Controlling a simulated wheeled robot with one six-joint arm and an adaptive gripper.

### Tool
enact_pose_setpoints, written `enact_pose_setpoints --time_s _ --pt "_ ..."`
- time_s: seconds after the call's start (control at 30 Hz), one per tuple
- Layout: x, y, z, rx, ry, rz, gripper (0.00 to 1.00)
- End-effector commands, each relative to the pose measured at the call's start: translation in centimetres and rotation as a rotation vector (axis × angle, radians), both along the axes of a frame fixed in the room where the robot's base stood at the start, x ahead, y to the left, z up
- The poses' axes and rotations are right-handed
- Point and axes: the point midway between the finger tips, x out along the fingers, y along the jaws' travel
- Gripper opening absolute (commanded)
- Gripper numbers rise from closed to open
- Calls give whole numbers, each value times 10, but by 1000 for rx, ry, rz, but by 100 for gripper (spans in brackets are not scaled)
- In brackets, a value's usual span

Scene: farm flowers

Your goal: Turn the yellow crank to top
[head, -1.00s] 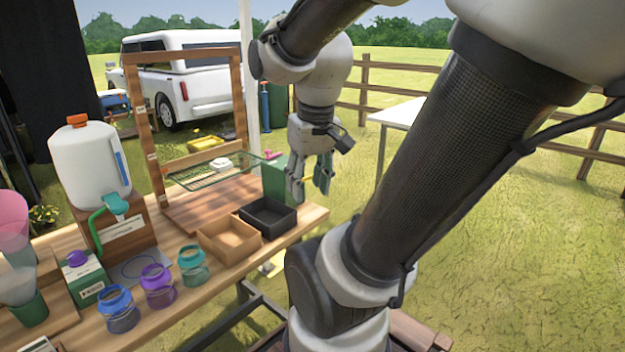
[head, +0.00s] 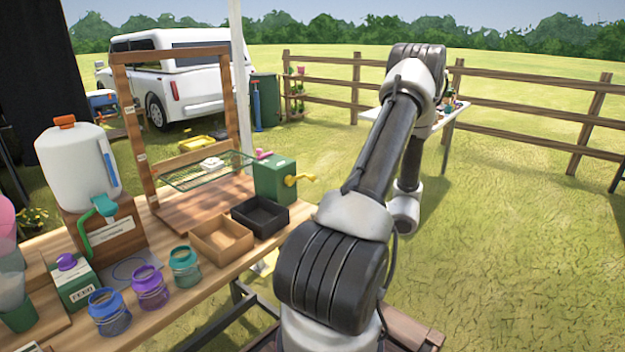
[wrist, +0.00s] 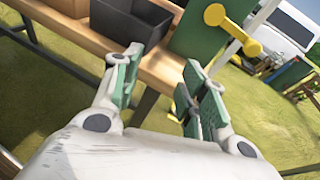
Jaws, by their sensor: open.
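The yellow crank (head: 298,180) is on the right side of a green box (head: 274,182) at the table's far right end. In the wrist view, the crank (wrist: 233,30) shows at the upper right, with a round end against the green box (wrist: 196,28) and its arm slanting down-right to a knob. My gripper (wrist: 164,88) is open and empty, its green-padded fingers spread below and left of the crank, touching nothing that I can see. In the head view, my arm stands right of the table and the fingers cannot be made out.
A black tray (head: 260,216) and a brown tray (head: 222,240) sit beside the box on the wooden table (head: 215,277). A wooden frame (head: 133,125) with a wire rack (head: 200,172) stands behind. Several jars and a white jug (head: 78,165) are leftward. Grass right of the table is open.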

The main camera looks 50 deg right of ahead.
Motion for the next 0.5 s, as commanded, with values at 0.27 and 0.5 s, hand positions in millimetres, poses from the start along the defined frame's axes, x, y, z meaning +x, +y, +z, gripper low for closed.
enact_pose_setpoints --time_s 0.27,0.5 --pt "49 -86 39 54 -203 -304 42" --pt "75 -87 47 80 -231 -317 42"
